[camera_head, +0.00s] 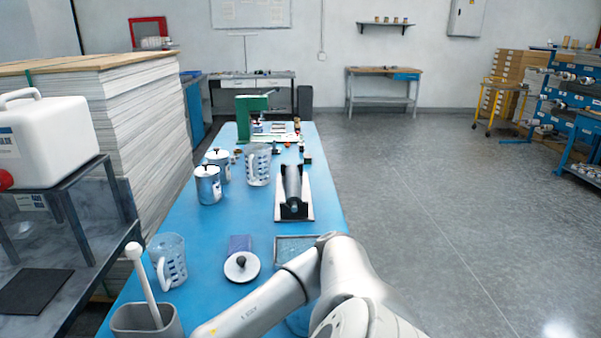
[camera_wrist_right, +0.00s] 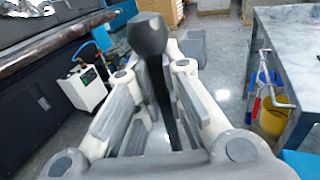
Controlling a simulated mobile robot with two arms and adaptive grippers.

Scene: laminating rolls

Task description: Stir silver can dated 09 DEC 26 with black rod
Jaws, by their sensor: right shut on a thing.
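Two silver cans with lids stand on the left side of the blue table in the head view: a nearer one (camera_head: 208,185) and one just behind it (camera_head: 219,164). Their label dates are too small to read, so I cannot tell which says 09 DEC 26. In the right wrist view, my right gripper (camera_wrist_right: 150,62) is shut on a black rod (camera_wrist_right: 158,95) with a thick dark knob at its end. My right arm crosses the lower middle of the head view; its gripper and the rod are hidden there. My left gripper is not in view.
On the blue table (camera_head: 215,225) are clear jugs (camera_head: 168,262) (camera_head: 258,163), a roller on a stand (camera_head: 293,188), a round knobbed lid (camera_head: 241,267) and a shallow tray (camera_head: 283,252). A grey holder (camera_head: 130,319) with a white-handled tool stands front left. A green press (camera_head: 244,115) stands farther back.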

